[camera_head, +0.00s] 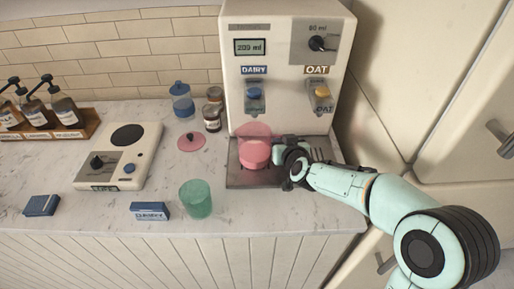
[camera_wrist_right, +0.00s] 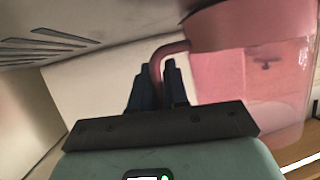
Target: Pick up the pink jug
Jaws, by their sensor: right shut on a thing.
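The pink jug (camera_head: 256,152) is see-through at the top and a more solid pink lower down. It is at the drip tray (camera_head: 250,181) of the dispenser, under the dairy side; I cannot tell whether it touches the tray. My right gripper (camera_head: 284,162) is at the jug's right side. In the right wrist view the jug (camera_wrist_right: 250,75) fills the right part, and its handle (camera_wrist_right: 157,62) passes between the fingers of my right gripper (camera_wrist_right: 155,82), which is shut on it. My left gripper is not in view.
The dispenser (camera_head: 285,100) rises right behind the jug. A pink lid (camera_head: 191,142) lies to the left, with a blue jar (camera_head: 182,100) and small brown jars behind. A green cup (camera_head: 196,199) stands near the front edge. A scale (camera_head: 120,155) is further left.

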